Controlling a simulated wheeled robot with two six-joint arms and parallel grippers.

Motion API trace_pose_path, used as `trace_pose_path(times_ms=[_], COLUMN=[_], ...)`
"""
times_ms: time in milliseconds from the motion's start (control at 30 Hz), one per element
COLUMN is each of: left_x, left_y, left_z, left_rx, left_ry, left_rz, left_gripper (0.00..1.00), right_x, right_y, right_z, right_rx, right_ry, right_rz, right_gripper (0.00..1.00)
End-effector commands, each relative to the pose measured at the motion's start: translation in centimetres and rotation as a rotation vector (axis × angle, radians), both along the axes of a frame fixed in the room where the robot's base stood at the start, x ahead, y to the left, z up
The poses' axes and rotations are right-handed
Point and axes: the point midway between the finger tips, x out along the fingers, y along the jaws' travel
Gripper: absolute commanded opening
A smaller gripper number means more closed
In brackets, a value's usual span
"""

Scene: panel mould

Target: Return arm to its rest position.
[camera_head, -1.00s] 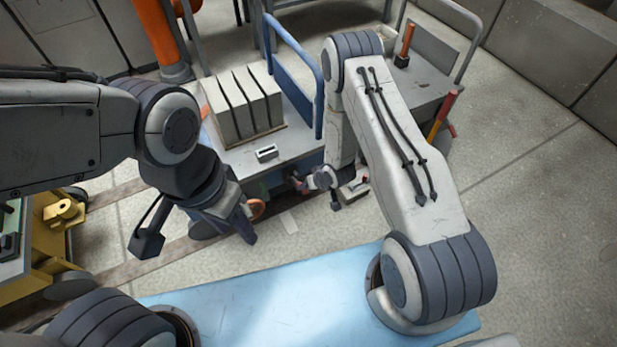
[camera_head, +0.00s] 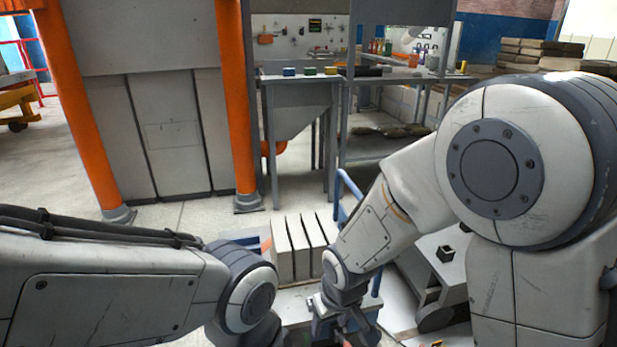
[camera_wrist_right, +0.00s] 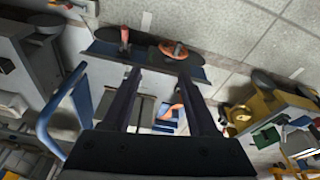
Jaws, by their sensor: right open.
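My right arm comes in from the right in the head view, its forearm slanting down and left to my right gripper (camera_head: 345,325) at the bottom edge. The gripper is in front of the grey upright panels, and its fingers are cut off there. In the right wrist view my right gripper (camera_wrist_right: 160,76) shows two dark fingers well apart with nothing held between them. My left arm lies across the lower left of the head view. Its gripper is out of the picture.
Grey panels (camera_head: 295,247) stand on a cart with a blue handle, which also shows in the wrist view (camera_wrist_right: 52,125). Orange posts (camera_head: 236,100) flank a large grey machine behind. A grey cart (camera_head: 445,262) stands right, partly behind my right arm. Pale floor lies left of the panels.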

Motion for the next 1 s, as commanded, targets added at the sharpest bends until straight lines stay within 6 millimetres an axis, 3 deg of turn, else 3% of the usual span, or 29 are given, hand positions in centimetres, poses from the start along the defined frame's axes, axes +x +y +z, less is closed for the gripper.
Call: trace_pose_path(times_ms=[33, 200, 533, 600, 867, 1000], left_x=[0.0, 0.0, 0.0, 0.0, 0.0, 0.0], left_y=[0.0, 0.0, 0.0, 0.0, 0.0, 0.0], left_z=[0.0, 0.0, 0.1, 2.7, 8.7, 13.3], left_rx=[0.0, 0.0, 0.0, 0.001, 0.0, 0.0], left_ry=[0.0, 0.0, 0.0, 0.001, 0.0, 0.0], left_rz=[0.0, 0.0, 0.0, 0.0, 0.0, 0.0], left_gripper=[0.5, 0.5, 0.5, 0.5, 0.5, 0.5], right_x=[-2.0, -8.5, -17.9, -17.5, -17.4, -17.4], right_y=[0.6, 0.9, -0.5, -0.5, -0.5, -0.5], right_z=[2.1, 6.1, 10.0, 12.4, 18.3, 23.0], right_rx=[0.0, -0.008, -0.006, -0.01, -0.009, -0.009], right_ry=[0.009, 0.082, 0.191, 0.193, 0.191, 0.191], right_rz=[0.032, 0.108, 0.239, 0.23, 0.227, 0.227], right_gripper=[0.59, 0.59, 0.59, 0.59, 0.59, 0.59])
